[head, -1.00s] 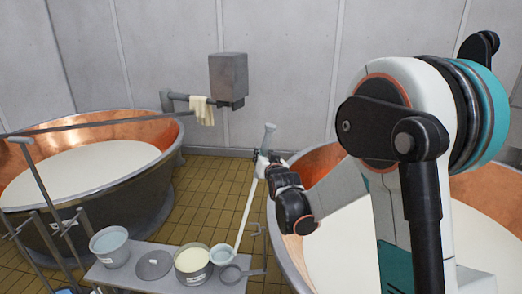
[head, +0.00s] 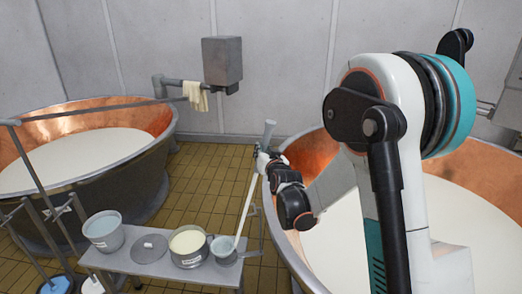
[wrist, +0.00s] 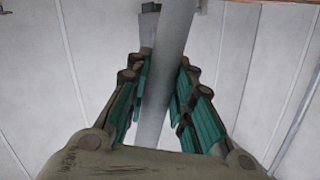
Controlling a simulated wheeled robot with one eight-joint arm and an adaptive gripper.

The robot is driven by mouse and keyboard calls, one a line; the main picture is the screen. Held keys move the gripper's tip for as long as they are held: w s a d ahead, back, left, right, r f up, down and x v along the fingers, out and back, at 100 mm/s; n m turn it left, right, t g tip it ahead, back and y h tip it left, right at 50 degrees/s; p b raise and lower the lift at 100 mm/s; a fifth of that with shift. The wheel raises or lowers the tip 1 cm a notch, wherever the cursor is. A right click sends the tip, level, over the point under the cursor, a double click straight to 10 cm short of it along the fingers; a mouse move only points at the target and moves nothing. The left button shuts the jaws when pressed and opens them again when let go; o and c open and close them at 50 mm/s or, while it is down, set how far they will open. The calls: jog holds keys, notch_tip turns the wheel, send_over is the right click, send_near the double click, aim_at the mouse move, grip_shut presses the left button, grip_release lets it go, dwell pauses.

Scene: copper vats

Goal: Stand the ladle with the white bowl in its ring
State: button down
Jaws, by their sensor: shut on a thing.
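My gripper (head: 264,158) is shut on the upper handle of the ladle (head: 245,212), which has a long white shaft leaning slightly. Its grey grip end sticks up above my fingers. In the wrist view the grey handle (wrist: 167,75) runs between the teal finger pads of my gripper (wrist: 163,90). The ladle's pale bowl (head: 224,244) is at the shaft's lower end, by the right end of the bench. A grey ring or cup-like holder (head: 225,259) with a side rod is at the bowl. I cannot tell whether the bowl rests in it or is just above.
The low grey bench (head: 140,263) holds a bucket (head: 103,232), a flat lid (head: 149,248) and a pot of pale liquid (head: 188,247). Copper vats stand at left (head: 90,125) and right (head: 305,160). Several upright tools stand in a rack at far left.

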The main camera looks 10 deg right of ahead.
jog(key=shift+d+f+b, duration=0.25)
jog(key=shift+d+f, duration=0.05)
jog(key=shift+f, duration=0.2)
jog(key=shift+d+f+b, duration=0.2)
jog(key=shift+d+f, duration=0.05)
jog(key=shift+f, duration=0.25)
jog(key=shift+f+b, duration=0.8)
jog(key=shift+f, duration=0.1)
jog(key=shift+f+b, duration=0.1)
jog(key=shift+b, duration=0.25)
jog(key=c, duration=1.3)
grip_release()
jog(key=s+a+r+n+g, duration=0.1)
jog(key=s+r+g, duration=0.15)
jog(key=s, duration=1.05)
jog(key=s+a+r+n+g, duration=0.1)
jog(key=s+r+g, duration=0.15)
jog(key=s, duration=1.05)
jog(key=s+g, duration=0.1)
jog(key=s, duration=0.5)
jog(key=s+d+f+g, duration=0.1)
jog(key=s, duration=0.5)
jog(key=s+d+f+g, duration=0.1)
jog(key=s+g, duration=0.1)
jog(key=s, duration=0.5)
jog(key=shift+f+h, duration=0.15)
jog(key=shift+h, duration=0.15)
